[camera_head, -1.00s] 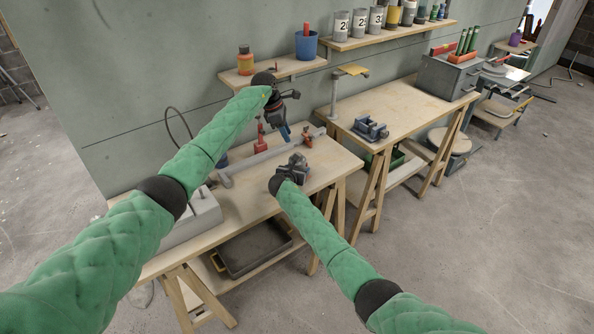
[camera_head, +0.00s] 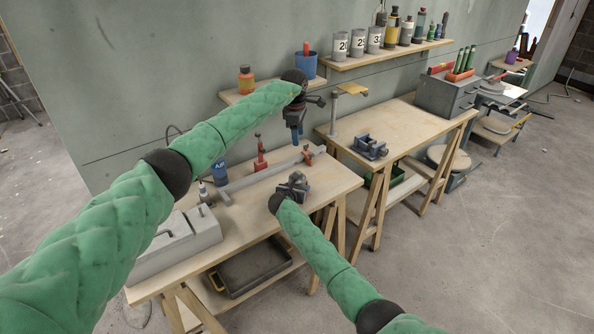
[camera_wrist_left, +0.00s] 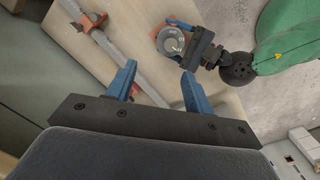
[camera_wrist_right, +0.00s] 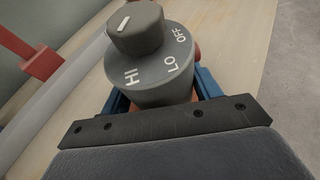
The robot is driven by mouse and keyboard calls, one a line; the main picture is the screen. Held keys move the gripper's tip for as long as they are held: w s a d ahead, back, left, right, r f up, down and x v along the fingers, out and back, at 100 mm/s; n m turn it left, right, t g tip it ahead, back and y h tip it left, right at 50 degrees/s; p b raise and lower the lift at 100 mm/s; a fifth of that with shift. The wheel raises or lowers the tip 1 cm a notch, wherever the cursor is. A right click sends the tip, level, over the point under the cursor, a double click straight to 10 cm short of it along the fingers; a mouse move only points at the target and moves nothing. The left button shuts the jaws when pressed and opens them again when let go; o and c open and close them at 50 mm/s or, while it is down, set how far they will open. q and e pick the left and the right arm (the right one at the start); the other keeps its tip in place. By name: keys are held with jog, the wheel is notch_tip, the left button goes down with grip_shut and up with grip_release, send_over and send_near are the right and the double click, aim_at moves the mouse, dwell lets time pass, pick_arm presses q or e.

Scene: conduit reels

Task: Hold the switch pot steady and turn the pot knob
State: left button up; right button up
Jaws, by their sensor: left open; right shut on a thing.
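The switch pot (camera_wrist_right: 150,72) is a grey round body marked HI, LO and OFF. Its dark pot knob (camera_wrist_right: 136,32) has a white line on top, away from the labels in the right wrist view. My right gripper (camera_head: 293,188) is shut around the pot body, at the bench's front right; its fingers are partly hidden by the pot. My left gripper (camera_head: 297,138) is open and empty, pointing down above the bench, beyond the pot. In the left wrist view the pot (camera_wrist_left: 170,42) lies ahead of the open fingers (camera_wrist_left: 158,78), apart from them.
A grey rail (camera_head: 262,176) with red clamps (camera_head: 260,155) runs along the bench behind the pot. A second bench (camera_head: 400,125) with a vise (camera_head: 369,147) is at right.

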pick_arm(q)
jog(key=shift+s+a+f+m+g+y, duration=0.1)
jog(key=shift+s+f+m+g+y, duration=0.2)
jog(key=shift+f+m, duration=0.45)
jog(key=shift+s+a+f+m+y, duration=0.1)
jog(key=shift+s+f+m, duration=0.4)
jog(key=shift+f, duration=0.4)
notch_tip(320, 180, down, 12)
jog(key=shift+w+r, duration=0.1)
jog(key=shift+w, duration=0.05)
jog(key=c, duration=1)
